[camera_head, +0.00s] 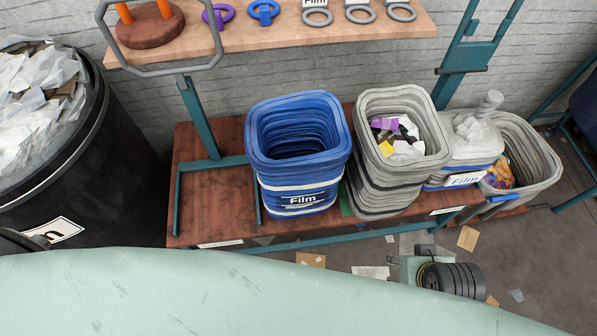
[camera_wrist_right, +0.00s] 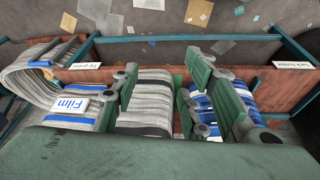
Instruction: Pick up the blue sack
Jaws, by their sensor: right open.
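The blue sack (camera_head: 300,176) stands upright and open on the low brown shelf in the head view, with a white "Film" label on its front. Its inside looks empty. In the wrist view the blue sack (camera_wrist_right: 259,94) shows at the right, partly hidden behind a green finger. My right gripper (camera_wrist_right: 165,76) is open, its fingers spread apart with nothing between them. In the head view the right gripper (camera_head: 408,263) appears small, low and right of the blue sack, in front of the shelf and apart from the sack. My left gripper is not in view.
A grey sack (camera_head: 398,190) stands close right of the blue one, with more sacks (camera_head: 464,160) beyond. A black bin (camera_head: 110,160) of white scraps is at left. A wooden shelf (camera_head: 260,42) with rings hangs above. Teal posts (camera_head: 200,120) flank the sacks. Scraps litter the floor.

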